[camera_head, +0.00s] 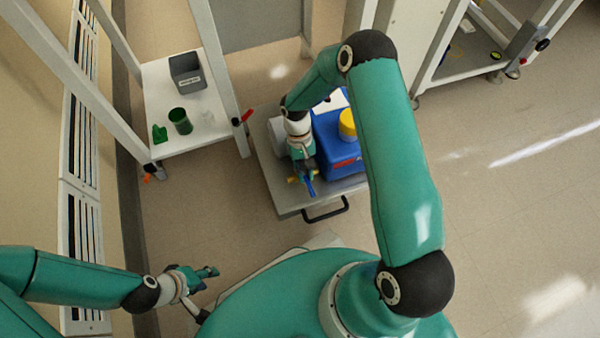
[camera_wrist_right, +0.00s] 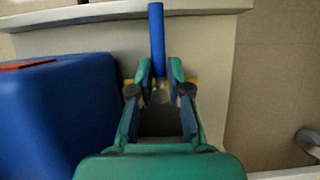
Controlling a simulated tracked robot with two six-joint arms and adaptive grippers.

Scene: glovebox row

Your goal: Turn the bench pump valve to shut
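The bench pump is a blue box (camera_head: 336,145) with a yellow cap (camera_head: 347,124) on a low cart; its blue side fills the left of the right wrist view (camera_wrist_right: 60,115). The valve has a blue lever handle (camera_wrist_right: 157,38) and yellow parts beside the fingers; the handle also shows in the head view (camera_head: 310,187). My right gripper (camera_wrist_right: 160,75) is at the valve, its fingers on either side of the handle's near end. I cannot tell whether both fingers press on it. My left gripper (camera_head: 212,272) is away from the pump at lower left, apparently empty, its opening unclear.
The cart (camera_head: 290,203) has a black push handle (camera_head: 326,211) at its front edge. A white shelf (camera_head: 165,97) at left holds a grey bin (camera_head: 188,72), a green cup (camera_head: 180,121) and a small green item (camera_head: 159,133). Open floor lies to the right.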

